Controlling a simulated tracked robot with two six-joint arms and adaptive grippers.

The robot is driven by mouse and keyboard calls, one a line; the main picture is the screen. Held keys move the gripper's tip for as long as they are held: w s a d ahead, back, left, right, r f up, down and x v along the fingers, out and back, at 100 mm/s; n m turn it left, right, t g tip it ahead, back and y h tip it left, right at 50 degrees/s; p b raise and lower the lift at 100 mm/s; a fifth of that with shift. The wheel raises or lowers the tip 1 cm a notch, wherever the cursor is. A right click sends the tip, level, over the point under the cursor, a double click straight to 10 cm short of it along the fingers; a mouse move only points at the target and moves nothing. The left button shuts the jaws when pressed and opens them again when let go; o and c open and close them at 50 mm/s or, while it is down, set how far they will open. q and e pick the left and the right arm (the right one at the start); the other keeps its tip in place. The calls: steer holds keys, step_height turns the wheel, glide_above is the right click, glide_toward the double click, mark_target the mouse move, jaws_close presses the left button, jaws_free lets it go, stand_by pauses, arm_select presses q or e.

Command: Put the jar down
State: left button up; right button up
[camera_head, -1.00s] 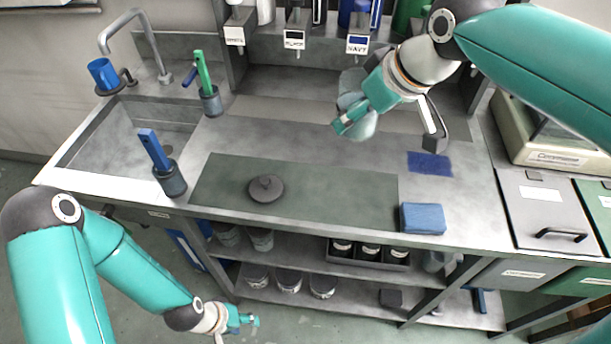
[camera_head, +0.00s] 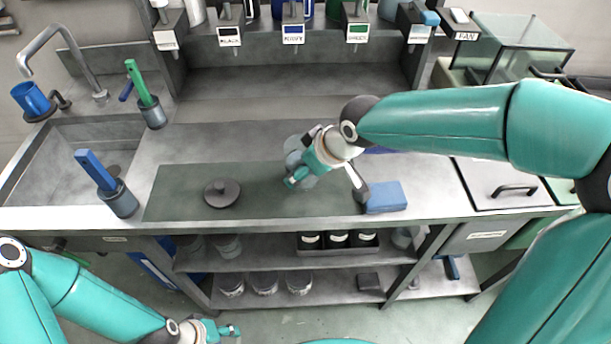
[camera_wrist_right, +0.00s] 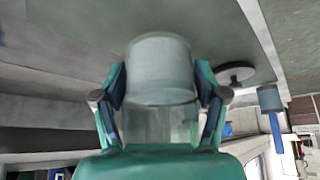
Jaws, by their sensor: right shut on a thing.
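A translucent grey jar (camera_head: 294,150) is held in my right gripper (camera_head: 296,172), above or at the dark green mat (camera_head: 180,195) on the counter. I cannot tell whether the jar touches the mat. In the right wrist view the jar (camera_wrist_right: 160,72) sits between both fingers of the right gripper (camera_wrist_right: 160,95). A dark round lid with a knob (camera_head: 222,194) lies on the mat to the left. My left gripper (camera_head: 230,330) is low in front of the counter, apart from everything; its finger gap is too small to read.
A blue sponge (camera_head: 386,196) lies right of the mat, close to my right gripper. Two holders with a green-handled (camera_head: 138,82) and a blue-handled tool (camera_head: 95,170) stand at the left by the sink (camera_head: 60,160). Labelled dispensers (camera_head: 293,40) line the back. The mat's middle is clear.

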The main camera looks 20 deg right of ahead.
step_height(320, 180, down, 3)
steer(key=shift+w+r, duration=0.1)
steer(key=o, duration=1.3)
steer(key=shift+c, duration=0.2)
steer(key=o, duration=0.4)
steer(key=shift+o, duration=0.2)
steer(key=shift+r, duration=0.1)
steer(key=v, duration=1.2)
